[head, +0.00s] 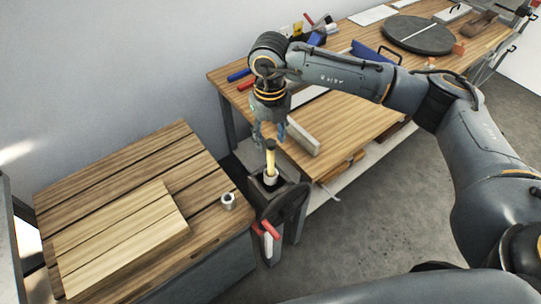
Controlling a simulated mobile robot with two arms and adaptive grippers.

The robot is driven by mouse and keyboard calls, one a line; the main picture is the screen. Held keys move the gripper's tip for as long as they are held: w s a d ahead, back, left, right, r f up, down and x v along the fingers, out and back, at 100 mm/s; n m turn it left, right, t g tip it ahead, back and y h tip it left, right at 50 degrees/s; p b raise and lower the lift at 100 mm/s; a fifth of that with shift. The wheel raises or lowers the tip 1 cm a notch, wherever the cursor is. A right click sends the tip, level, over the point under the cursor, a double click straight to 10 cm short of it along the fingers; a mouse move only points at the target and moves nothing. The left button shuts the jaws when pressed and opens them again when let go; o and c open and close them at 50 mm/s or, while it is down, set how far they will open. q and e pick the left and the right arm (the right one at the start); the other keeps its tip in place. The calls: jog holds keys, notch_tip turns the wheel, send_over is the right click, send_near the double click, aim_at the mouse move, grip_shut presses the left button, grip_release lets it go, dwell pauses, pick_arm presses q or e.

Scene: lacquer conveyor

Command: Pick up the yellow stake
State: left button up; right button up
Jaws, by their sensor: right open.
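The yellow stake (271,160) stands upright with its lower end in a small light holder on a dark stand, between the two wooden tables. Its top end is dark. My right gripper (268,136) points down just above the stake's top. Its fingers are open, with the dark top close to the fingertips; I cannot tell whether they touch it. My left gripper is not in view.
A dark handwheel (287,203) with red-handled parts sits in front of the stand. The left table (200,165) bears a wooden board (120,240) and a small metal ring (228,201). The right workbench (350,135) holds tools and a dark round plate (418,35).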

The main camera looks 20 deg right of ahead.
aim_at(270, 155)
jog(key=shift+w+f, duration=0.2)
jog(key=shift+f, duration=0.85)
notch_tip(270, 155, down, 2)
jog(key=shift+s+f+p, duration=0.1)
jog(key=shift+p, duration=1.1)
notch_tip(270, 155, down, 3)
jog(key=shift+d+r+p, duration=0.1)
jog(key=shift+r+p, duration=0.1)
jog(key=shift+p, duration=0.2)
jog(key=shift+f, duration=0.35)
jog(key=shift+c, duration=0.5)
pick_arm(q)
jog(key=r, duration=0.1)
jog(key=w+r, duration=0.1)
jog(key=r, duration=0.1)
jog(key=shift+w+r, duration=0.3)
pick_arm(e)
grip_shut()
